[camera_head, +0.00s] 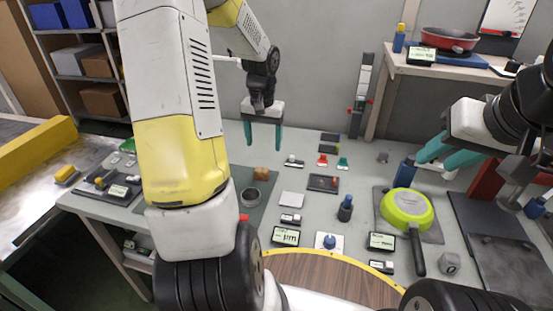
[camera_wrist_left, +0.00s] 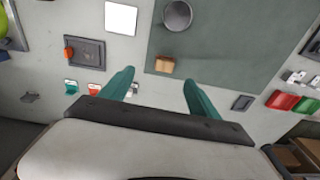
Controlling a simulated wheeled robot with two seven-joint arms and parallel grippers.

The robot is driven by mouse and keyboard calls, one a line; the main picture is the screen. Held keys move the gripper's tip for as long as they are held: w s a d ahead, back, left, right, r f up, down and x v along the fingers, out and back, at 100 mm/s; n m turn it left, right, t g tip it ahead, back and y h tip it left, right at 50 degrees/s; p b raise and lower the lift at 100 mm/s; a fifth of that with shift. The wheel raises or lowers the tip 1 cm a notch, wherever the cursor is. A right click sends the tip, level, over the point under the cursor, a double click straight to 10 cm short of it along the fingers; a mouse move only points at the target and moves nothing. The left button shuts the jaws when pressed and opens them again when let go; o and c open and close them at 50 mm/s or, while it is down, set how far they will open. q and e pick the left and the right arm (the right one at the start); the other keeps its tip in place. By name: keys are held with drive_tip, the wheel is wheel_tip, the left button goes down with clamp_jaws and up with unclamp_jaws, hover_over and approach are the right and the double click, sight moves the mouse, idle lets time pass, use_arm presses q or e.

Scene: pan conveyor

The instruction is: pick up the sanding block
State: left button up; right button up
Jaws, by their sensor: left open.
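The sanding block, a small tan-brown block (camera_head: 261,173), lies at the back edge of the grey-green mat (camera_head: 243,188) on the workbench. In the left wrist view the block (camera_wrist_left: 165,65) sits beyond the fingertips, between their lines and nearer the left finger. My left gripper (camera_head: 264,146) is open and empty, pointing down above and behind the block, not touching it. In the left wrist view its teal fingers (camera_wrist_left: 158,82) are wide apart. My right gripper (camera_head: 433,163) is at the right with its teal fingers apart; nothing shows between them.
A grey metal cup (camera_head: 250,197) stands on the mat close in front of the block. A white square plate (camera_head: 290,199) and a dark tray (camera_head: 323,184) lie to the right. Bench behind the mat is mostly clear.

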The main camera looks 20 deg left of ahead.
use_arm(q)
drive_tip(key=g, duration=0.1)
hover_over(262, 169)
drive_tip(key=f, duration=0.6)
drive_tip(key=shift+s+f, duration=0.1)
drive_tip(key=shift+s, duration=0.3)
drive_tip(key=f, duration=0.8)
drive_tip(key=shift+w, duration=0.3)
clamp_jaws()
drive_tip(key=shift+r, duration=0.1)
drive_tip(key=shift+r, duration=0.55)
wheel_tip(262, 169, up, 2)
drive_tip(key=shift+r, duration=0.1)
drive_tip(key=s+d, duration=0.2)
drive_tip(key=s, duration=0.2)
drive_tip(key=s+d+r, duration=0.1)
drive_tip(key=s+d, duration=0.1)
drive_tip(key=s, duration=0.3)
drive_tip(key=s+d, duration=0.3)
drive_tip(key=s, duration=0.2)
drive_tip(key=shift+s+r, duration=0.25)
